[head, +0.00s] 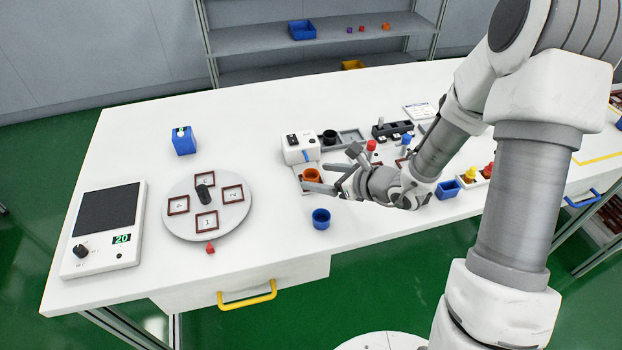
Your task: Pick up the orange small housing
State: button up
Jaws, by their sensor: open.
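The orange small housing (311,174) is a short round cup. It stands upright on a light pad beside the white box-shaped device, near the middle of the table. My gripper (315,178) reaches in from the right, low over the table, with its fingers pointing left. The fingers are apart, one in front of the housing and one near its right side. I cannot tell whether either finger touches it. The lower part of the housing is partly hidden by the near finger.
A blue cup (321,219) stands close in front of my gripper. The white device (300,148) is just behind the housing. A round turntable (235,222) lies to the left, and a blue bin (448,188) to the right. Table between turntable and housing is clear.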

jog(key=shift+x, duration=1.15)
grip_shut()
